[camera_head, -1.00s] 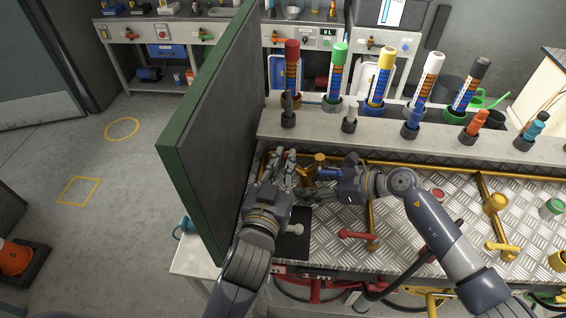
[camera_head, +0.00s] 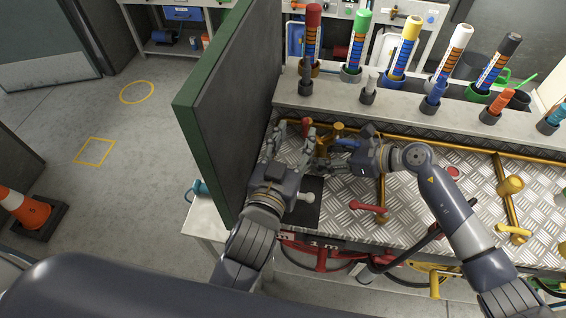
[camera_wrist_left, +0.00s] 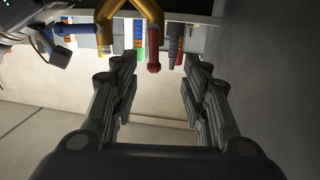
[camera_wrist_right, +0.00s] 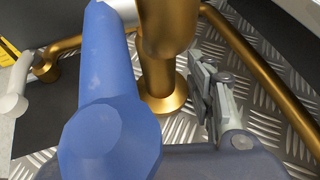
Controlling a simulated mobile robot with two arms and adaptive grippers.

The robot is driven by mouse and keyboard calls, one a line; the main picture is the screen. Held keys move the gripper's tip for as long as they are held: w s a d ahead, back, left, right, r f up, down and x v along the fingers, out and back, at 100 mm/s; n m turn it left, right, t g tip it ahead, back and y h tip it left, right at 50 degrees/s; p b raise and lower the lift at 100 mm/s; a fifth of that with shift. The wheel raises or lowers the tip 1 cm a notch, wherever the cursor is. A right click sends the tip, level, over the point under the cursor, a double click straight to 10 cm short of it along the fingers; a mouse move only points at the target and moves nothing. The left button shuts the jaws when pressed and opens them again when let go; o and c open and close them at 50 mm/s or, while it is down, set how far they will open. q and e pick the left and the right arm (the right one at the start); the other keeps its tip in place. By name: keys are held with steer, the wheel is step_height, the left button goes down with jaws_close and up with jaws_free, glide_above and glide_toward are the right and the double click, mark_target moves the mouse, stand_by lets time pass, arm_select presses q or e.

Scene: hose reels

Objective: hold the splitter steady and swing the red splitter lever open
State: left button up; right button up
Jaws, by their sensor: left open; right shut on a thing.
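The brass splitter (camera_head: 338,130) stands at the back left of the metal bench. Its blue lever (camera_head: 346,143) points right; in the right wrist view the blue lever (camera_wrist_right: 108,120) hides much of the grip. The red lever (camera_head: 306,126) is on its left side, and in the left wrist view the red lever (camera_wrist_left: 153,58) hangs beyond the fingertips. My left gripper (camera_head: 290,143) is open and empty, its fingers spread on either side of the red lever's line, apart from it. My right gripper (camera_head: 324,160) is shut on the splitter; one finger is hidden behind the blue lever.
A green-edged dark panel (camera_head: 225,120) stands close left of my left arm. Coloured tubes, such as the red one (camera_head: 312,35), stand on the ledge behind. Another red lever (camera_head: 368,208) and a white-knobbed lever (camera_head: 305,196) lie nearby. Brass pipes cross the bench.

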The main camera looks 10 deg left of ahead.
arm_select(q)
steer(key=s+a, duration=0.1)
steer(key=s, duration=0.8)
steer(key=shift+r, duration=0.3)
arm_select(e)
steer(key=shift+w+r, duration=0.1)
arm_select(q)
steer(key=shift+a, duration=0.1)
